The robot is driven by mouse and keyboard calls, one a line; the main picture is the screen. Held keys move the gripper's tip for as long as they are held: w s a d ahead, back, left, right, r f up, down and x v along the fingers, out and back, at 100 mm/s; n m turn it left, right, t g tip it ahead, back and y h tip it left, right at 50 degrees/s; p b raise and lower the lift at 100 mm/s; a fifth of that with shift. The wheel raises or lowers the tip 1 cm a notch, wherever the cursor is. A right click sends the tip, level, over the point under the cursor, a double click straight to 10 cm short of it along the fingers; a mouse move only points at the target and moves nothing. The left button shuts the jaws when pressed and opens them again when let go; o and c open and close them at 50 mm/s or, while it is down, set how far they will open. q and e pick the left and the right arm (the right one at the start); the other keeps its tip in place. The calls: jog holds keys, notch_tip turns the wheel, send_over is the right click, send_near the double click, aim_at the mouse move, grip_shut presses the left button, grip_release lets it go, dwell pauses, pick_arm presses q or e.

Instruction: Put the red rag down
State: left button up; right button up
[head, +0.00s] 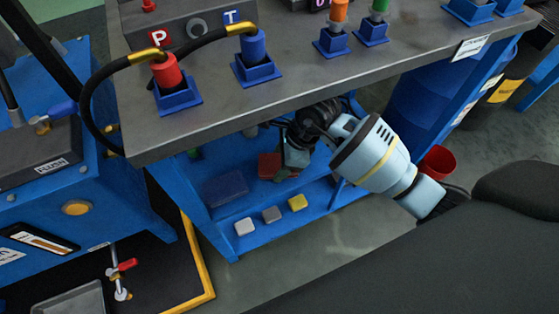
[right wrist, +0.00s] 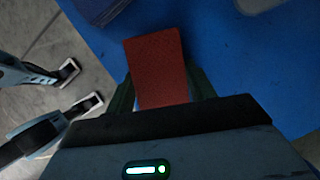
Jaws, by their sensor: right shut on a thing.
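The red rag (head: 268,165) is a small flat red piece at the blue lower shelf (head: 262,240) of the stand, under the grey bench top. My right gripper (head: 287,170) reaches in from the right under the bench edge and is shut on the rag. In the right wrist view the rag (right wrist: 158,68) sticks out straight between the two dark fingers, with the blue shelf surface (right wrist: 225,60) behind it. I cannot tell whether the rag touches the shelf. My left gripper does not show in the head view.
A dark blue flat piece (head: 225,188) lies left of the rag. White (head: 244,226), grey (head: 271,214) and yellow (head: 297,202) blocks line the shelf's front. The bench top (head: 300,75) overhangs my right arm. A red bucket (head: 438,162) stands to the right.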

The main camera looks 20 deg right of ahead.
aim_at(279, 162)
jog(key=o, duration=0.4)
jog(key=shift+f, duration=0.1)
jog(key=o, duration=0.5)
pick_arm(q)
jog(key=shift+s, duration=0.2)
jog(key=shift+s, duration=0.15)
pick_arm(e)
jog(key=shift+r, duration=0.35)
jog(key=p+v, duration=0.1)
jog(key=v, duration=0.1)
jog(key=shift+d+r, duration=0.2)
jog(key=shift+r, duration=0.1)
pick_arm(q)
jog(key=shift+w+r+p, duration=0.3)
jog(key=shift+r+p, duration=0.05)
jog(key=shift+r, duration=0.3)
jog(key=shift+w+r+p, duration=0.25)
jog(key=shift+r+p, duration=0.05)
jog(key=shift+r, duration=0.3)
pick_arm(e)
jog(key=s+d, duration=0.1)
jog(key=d, duration=0.2)
jog(key=s+d, duration=0.2)
jog(key=d, duration=0.2)
jog(key=s+d, duration=0.1)
jog(key=d, duration=0.3)
jog(key=shift+s+d, duration=0.1)
jog(key=shift+s, duration=0.05)
